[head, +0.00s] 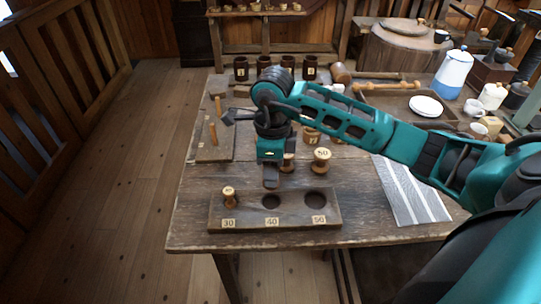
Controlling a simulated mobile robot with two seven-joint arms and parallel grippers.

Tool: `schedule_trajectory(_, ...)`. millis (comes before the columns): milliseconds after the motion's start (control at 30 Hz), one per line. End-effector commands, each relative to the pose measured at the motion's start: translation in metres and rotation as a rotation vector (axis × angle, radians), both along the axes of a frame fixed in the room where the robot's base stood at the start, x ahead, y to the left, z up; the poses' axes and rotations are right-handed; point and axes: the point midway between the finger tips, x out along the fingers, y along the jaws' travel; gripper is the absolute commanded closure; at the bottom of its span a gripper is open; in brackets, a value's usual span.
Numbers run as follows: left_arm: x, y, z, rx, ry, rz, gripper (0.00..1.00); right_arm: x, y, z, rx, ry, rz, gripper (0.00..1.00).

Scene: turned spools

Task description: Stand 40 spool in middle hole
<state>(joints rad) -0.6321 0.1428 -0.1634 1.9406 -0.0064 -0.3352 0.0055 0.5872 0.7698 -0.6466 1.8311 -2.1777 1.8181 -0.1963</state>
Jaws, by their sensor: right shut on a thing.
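A worn wooden hole board (246,225) lies near the table's front edge, labelled 30, 40 and 50 from left to right. The middle hole (271,202) is empty. My right gripper (270,183) points down just behind and above it. The spool's lean is unclear. A small spool (229,197) stands in the left hole. The right hole (316,200) is empty. My left gripper is out of view.
The 50 spool (321,159) stands behind the board's right part, and another spool (311,136) stands farther back. A tool board (213,146) lies left. A striped cloth (412,192) lies right. Dark cups (241,68) line the back.

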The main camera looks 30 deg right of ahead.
Motion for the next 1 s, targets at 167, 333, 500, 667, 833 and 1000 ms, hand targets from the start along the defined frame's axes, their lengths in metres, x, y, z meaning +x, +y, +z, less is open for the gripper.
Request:
schedule_trajectory(167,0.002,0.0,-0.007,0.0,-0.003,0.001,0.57,0.0,0.0,-0.01,0.001,0.0,0.0,0.87)
schedule_trajectory(333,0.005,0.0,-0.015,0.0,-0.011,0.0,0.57,0.0,0.0,-0.024,0.0,0.0,-0.001,0.87)
schedule_trajectory(500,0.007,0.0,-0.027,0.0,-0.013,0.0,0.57,0.0,0.0,-0.042,0.001,0.001,0.001,0.87)
schedule_trajectory(667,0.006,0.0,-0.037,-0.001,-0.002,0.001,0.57,0.0,0.0,-0.054,0.001,-0.001,0.001,0.87)
schedule_trajectory(833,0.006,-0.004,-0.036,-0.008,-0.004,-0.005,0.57,0.0,0.0,-0.059,0.0,0.0,0.001,0.87)
schedule_trajectory(1000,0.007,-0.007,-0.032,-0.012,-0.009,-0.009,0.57,0.0,0.0,-0.059,0.0,0.0,0.001,0.87)
